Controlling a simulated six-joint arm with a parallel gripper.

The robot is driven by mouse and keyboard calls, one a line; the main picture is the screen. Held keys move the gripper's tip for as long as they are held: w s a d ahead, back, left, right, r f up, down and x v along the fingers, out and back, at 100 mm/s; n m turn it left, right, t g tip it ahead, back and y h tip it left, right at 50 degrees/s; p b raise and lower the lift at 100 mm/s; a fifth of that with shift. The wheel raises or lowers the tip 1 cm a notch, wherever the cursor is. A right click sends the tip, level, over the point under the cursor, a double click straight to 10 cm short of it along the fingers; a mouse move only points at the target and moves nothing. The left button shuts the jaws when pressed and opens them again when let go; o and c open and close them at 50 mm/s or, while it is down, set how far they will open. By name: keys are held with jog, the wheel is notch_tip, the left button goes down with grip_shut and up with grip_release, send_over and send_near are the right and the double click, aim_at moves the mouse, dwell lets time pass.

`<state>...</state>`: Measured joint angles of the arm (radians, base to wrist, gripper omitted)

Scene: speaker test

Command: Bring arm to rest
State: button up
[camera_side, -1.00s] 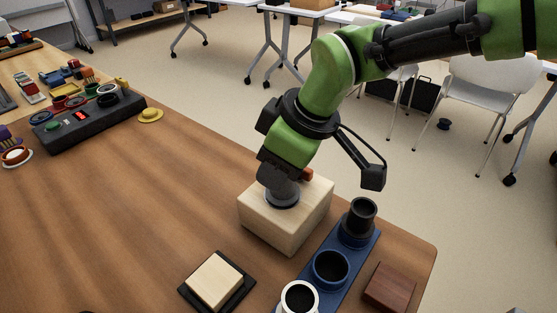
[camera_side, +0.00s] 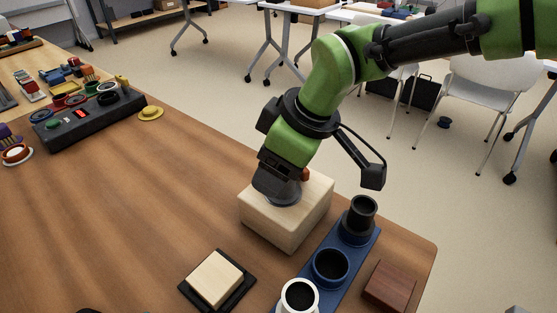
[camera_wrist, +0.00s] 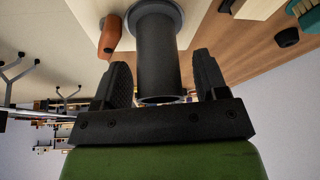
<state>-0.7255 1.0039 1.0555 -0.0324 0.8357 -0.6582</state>
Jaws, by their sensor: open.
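My gripper (camera_wrist: 162,60) is open, with one black finger on each side of a dark cylindrical part (camera_wrist: 157,58). Gaps show between the fingers and the cylinder in the wrist view. The cylinder has a grey flange at its far end, against the pale wooden box. In the side view, my gripper (camera_side: 278,188) is low over the top of this box (camera_side: 290,228), and its fingers hide most of the part; a grey rim shows below them.
A small orange-brown piece (camera_wrist: 110,36) is on the box beside the part. A blue holder (camera_side: 311,265) with black cylindrical pieces stands right of the box. A dark red block (camera_side: 388,287) and a black pad (camera_side: 240,293) under a pale square are near. The table's left middle is clear.

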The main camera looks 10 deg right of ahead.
jog(key=shift+r, duration=3.75)
jog(key=shift+d+r, duration=0.15)
jog(key=s+d+r+m+t, duration=0.1)
jog(key=s+d+r+m, duration=0.1)
jog(key=d+r+m, duration=0.5)
jog(key=s+d+r+t, duration=0.15)
jog(key=d+r, duration=0.35)
jog(key=d, duration=0.6)
jog(key=s+d+f+m+t+h, duration=0.1)
jog(key=s+d+f+m+t, duration=0.1)
jog(key=s+d+m, duration=0.7)
jog(key=s+d, duration=0.3)
jog(key=s, duration=0.4)
jog(key=shift+s+d+f+h, duration=0.2)
jog(key=shift+s+f+h, duration=0.2)
